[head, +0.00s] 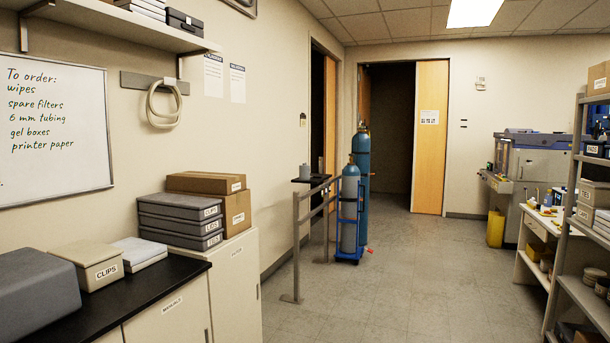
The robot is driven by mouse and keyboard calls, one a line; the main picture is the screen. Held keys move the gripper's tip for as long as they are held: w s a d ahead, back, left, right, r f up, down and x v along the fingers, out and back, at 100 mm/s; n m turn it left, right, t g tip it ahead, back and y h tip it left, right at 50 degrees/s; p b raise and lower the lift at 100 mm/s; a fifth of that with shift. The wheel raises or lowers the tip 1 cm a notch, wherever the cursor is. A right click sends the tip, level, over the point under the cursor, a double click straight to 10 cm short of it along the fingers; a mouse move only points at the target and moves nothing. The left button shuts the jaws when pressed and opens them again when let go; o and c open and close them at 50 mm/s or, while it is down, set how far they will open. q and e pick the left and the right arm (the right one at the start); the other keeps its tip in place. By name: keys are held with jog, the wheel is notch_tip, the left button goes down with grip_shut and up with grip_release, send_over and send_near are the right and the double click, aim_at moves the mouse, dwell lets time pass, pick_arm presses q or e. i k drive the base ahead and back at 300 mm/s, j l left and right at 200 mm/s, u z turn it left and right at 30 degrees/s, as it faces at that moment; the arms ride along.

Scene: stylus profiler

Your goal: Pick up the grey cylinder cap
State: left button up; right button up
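A small grey cylindrical object that looks like the grey cylinder cap (304,171) stands on a small dark shelf (314,180) by the metal railing, left of the gas cylinders. It is small in the picture, so its details are hard to make out. A grey gas cylinder with a blue top (350,208) stands upright in a blue cart (346,256) just right of that shelf. A taller blue gas cylinder (361,150) stands behind it. Neither of my grippers is in view.
The grey metal railing (297,245) stands in front of the small shelf. A black-topped counter with boxes (185,272) and a pale cabinet (234,285) line the left. A metal shelving rack (563,220) stands at right. The tiled floor (410,290) between is clear.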

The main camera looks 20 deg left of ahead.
aim_at(304, 169)
jog(key=i+j+u, duration=0.3)
jog(key=i, duration=0.7)
jog(key=i+u, duration=0.25)
jog(key=i, duration=3)
